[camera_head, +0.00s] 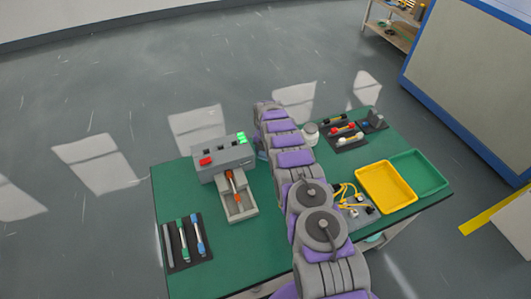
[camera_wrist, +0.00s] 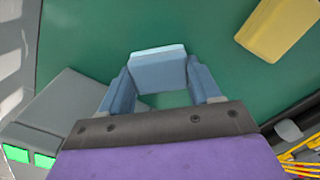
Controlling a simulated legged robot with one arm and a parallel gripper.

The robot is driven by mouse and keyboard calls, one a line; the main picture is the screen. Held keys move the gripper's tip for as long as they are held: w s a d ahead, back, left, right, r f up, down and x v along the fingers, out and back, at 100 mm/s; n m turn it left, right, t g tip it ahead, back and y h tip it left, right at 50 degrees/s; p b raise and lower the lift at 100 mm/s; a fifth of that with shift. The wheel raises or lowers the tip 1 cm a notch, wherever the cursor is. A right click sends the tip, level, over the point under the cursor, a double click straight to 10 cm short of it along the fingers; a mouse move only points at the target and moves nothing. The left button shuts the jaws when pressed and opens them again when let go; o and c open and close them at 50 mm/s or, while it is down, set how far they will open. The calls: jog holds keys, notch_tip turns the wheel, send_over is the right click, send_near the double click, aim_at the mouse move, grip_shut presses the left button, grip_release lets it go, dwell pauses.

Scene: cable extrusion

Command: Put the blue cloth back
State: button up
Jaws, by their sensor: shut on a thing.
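The blue cloth (camera_wrist: 158,70) looks like a small folded light-blue block in the wrist view. My gripper (camera_wrist: 160,78) is shut on it, with one blue-grey finger at each side, above the green tabletop. In the head view my arm hides most of the gripper and cloth. Only a bluish bit shows beside the arm, right of the grey machine, and I cannot tell which part it is. Whether the cloth touches the table is not clear.
The grey machine (camera_head: 222,160) with green and red buttons stands close left of the gripper. A yellow block (camera_wrist: 280,27) lies on the table (camera_head: 275,248). A white jar (camera_head: 310,134), a dark mat with connectors, a yellow tray (camera_head: 370,193) and a green tray (camera_head: 432,180) are on the right.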

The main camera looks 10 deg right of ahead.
jog(key=shift+d, duration=0.7)
jog(key=o, duration=0.7)
jog(key=shift+d, duration=0.25)
jog(key=o, duration=0.3)
jog(key=shift+a, duration=0.75)
jog(key=shift+d+r, duration=0.25)
jog(key=shift+d, duration=0.25)
jog(key=shift+d+r, duration=0.1)
jog(key=shift+r, duration=0.25)
notch_tip(320, 180, up, 18)
jog(key=s+m+p, duration=0.1)
jog(key=s+m, duration=0.2)
jog(key=s+d+r+m+g, duration=0.1)
jog(key=s+d+r+m, duration=0.1)
jog(key=s+r+m, duration=1.45)
jog(key=s+m, duration=0.2)
jog(key=s, duration=1)
jog(key=s+a+r+m, duration=0.1)
jog(key=s+m, duration=0.3)
jog(key=s, duration=0.8)
jog(key=s+a+r+m, duration=0.1)
jog(key=s+r+m, duration=0.2)
jog(key=s, duration=1)
jog(key=shift+s+a+r+m+g, duration=0.15)
jog(key=shift+s+a+m+g, duration=0.15)
jog(key=shift+m+g, duration=0.1)
